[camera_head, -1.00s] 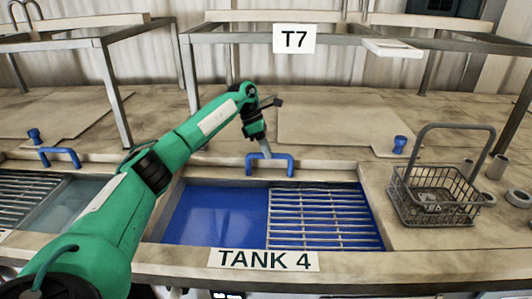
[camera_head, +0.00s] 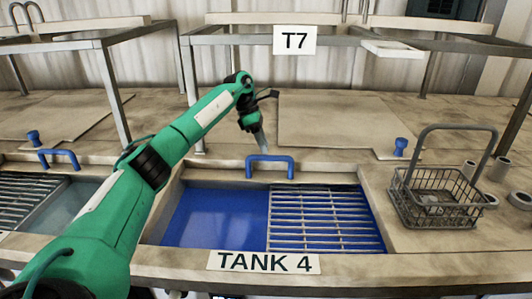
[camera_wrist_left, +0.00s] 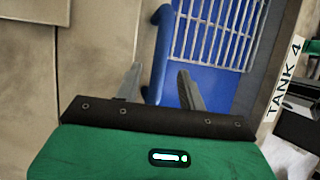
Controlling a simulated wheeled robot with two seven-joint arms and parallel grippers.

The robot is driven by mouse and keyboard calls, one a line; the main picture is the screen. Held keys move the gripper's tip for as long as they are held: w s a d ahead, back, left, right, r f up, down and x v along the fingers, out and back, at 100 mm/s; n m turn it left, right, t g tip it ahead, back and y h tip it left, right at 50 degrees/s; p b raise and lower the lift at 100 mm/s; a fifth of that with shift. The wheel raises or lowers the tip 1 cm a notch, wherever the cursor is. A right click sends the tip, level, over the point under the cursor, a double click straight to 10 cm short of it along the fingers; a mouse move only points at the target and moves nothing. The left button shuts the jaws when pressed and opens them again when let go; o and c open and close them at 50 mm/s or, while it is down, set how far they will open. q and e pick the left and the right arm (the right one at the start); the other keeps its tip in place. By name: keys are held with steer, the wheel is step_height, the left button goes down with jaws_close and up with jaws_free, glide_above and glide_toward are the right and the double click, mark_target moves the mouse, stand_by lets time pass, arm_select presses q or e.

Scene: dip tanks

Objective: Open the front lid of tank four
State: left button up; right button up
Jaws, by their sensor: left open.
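Tank four, labelled TANK 4 (camera_head: 262,262), stands open at the front in the head view, with blue liquid (camera_head: 215,218) on the left and a metal grille (camera_head: 320,218) on the right. A blue handle (camera_head: 270,160) stands at the tank's back edge; I cannot tell which panel it belongs to. My left gripper (camera_head: 263,143) is open just behind and above the handle. In the left wrist view the open jaws (camera_wrist_left: 160,88) sit either side of the handle's bar (camera_wrist_left: 161,55); contact is unclear. My right gripper is out of view.
A wire basket (camera_head: 435,200) stands on the deck right of the tank, near a blue knob (camera_head: 401,146). A flat panel (camera_head: 335,122) lies behind the handle. A metal frame with a T7 sign (camera_head: 295,40) rises behind. A neighbouring tank's blue handle (camera_head: 60,158) is at left.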

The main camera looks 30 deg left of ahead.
arm_select(q)
steer(key=v, duration=0.4)
steer(key=shift+r+b, duration=0.1)
steer(key=shift+b, duration=0.25)
